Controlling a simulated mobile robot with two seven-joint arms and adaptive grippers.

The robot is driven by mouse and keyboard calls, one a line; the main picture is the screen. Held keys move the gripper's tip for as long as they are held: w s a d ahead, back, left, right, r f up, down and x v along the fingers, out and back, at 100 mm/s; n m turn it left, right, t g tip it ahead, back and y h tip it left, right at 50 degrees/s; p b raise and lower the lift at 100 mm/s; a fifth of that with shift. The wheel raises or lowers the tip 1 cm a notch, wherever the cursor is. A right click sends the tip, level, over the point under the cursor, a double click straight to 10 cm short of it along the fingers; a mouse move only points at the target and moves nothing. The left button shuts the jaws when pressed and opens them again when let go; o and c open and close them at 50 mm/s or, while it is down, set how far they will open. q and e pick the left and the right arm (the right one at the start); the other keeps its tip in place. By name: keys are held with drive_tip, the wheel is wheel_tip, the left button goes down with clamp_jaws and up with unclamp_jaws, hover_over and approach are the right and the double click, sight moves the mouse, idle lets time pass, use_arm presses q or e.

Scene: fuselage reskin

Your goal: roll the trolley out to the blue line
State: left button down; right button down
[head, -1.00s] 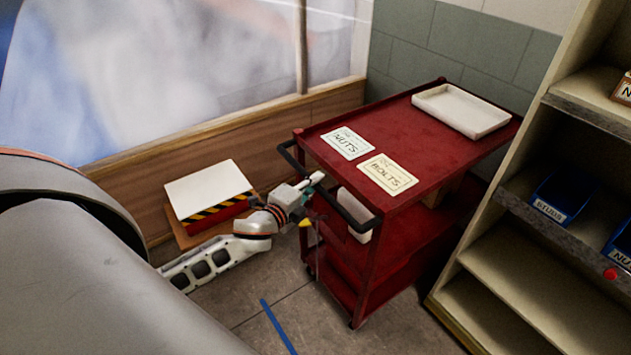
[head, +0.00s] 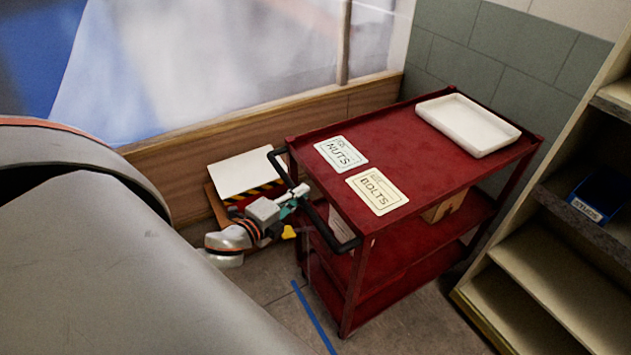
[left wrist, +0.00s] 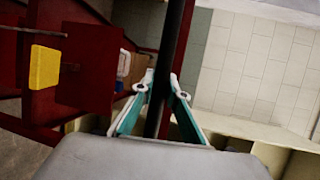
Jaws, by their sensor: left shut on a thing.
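The red trolley (head: 400,175) stands near the back wall, with NUTS and BOLTS cards and a white tray on its top. Its black push handle (head: 330,233) is on the end facing me. My left gripper (head: 297,195) is shut on that handle; in the left wrist view its two fingers (left wrist: 160,100) stand either side of the dark bar (left wrist: 173,50). The blue line (head: 314,318) is on the floor at the near side of the trolley; its lower end runs out of the picture. My right gripper is not in view.
A white-topped box with a black-and-yellow striped edge (head: 246,175) sits by the wooden wall left of the trolley. A cream shelf unit (head: 535,265) with a blue STUDS bin (head: 597,197) stands close at the right. Bare floor (head: 265,280) lies at the near left.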

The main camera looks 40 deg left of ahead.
use_arm(q)
drive_tip(key=shift+s+a+f, duration=0.1)
drive_tip(key=shift+s+a, duration=0.15)
drive_tip(key=shift+s, duration=0.4)
drive_tip(key=shift+s+a, duration=0.25)
drive_tip(key=shift+s, duration=0.35)
drive_tip(key=c, duration=2)
unclamp_jaws()
drive_tip(key=shift+o, duration=0.2)
drive_tip(key=shift+s, duration=0.1)
drive_tip(key=s+r, duration=0.2)
drive_tip(key=s, duration=0.9)
drive_tip(key=shift+s+r, duration=0.15)
drive_tip(key=shift+s, duration=0.15)
drive_tip(key=shift+d, duration=0.1)
